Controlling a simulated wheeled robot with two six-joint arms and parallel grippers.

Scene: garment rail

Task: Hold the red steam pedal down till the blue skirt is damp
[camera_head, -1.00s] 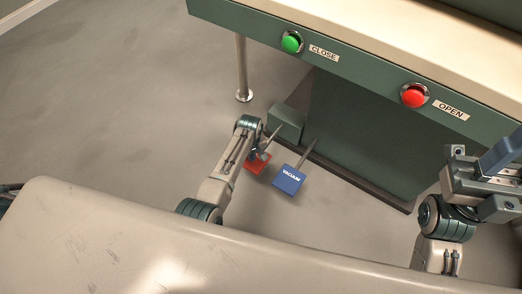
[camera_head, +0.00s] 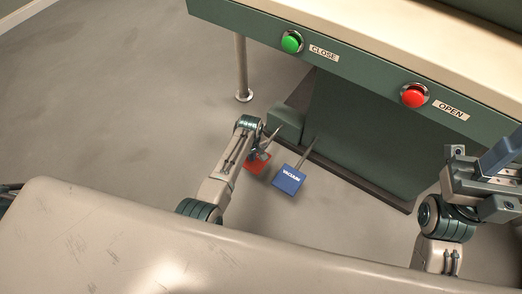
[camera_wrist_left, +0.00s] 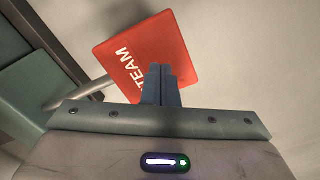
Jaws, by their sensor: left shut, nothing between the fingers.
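The red steam pedal (camera_head: 259,166) is low near the floor at the foot of the press, partly hidden behind my left arm. In the left wrist view the red pedal (camera_wrist_left: 150,50) fills the upper middle, its white lettering partly covered by my fingers. My left gripper (camera_wrist_left: 161,72) is shut and empty, with its fingertips over the pedal; touching looks likely but I cannot be sure. In the head view my left gripper (camera_head: 254,152) reaches down at the pedal. My right gripper (camera_head: 502,182) is at the right edge, its fingers not clear. No blue skirt shows.
A blue vacuum pedal (camera_head: 289,180) sits just right of the red one. The press front carries a green close button (camera_head: 292,41) and a red open button (camera_head: 414,95). A metal leg (camera_head: 241,70) stands to the left. Open floor lies left.

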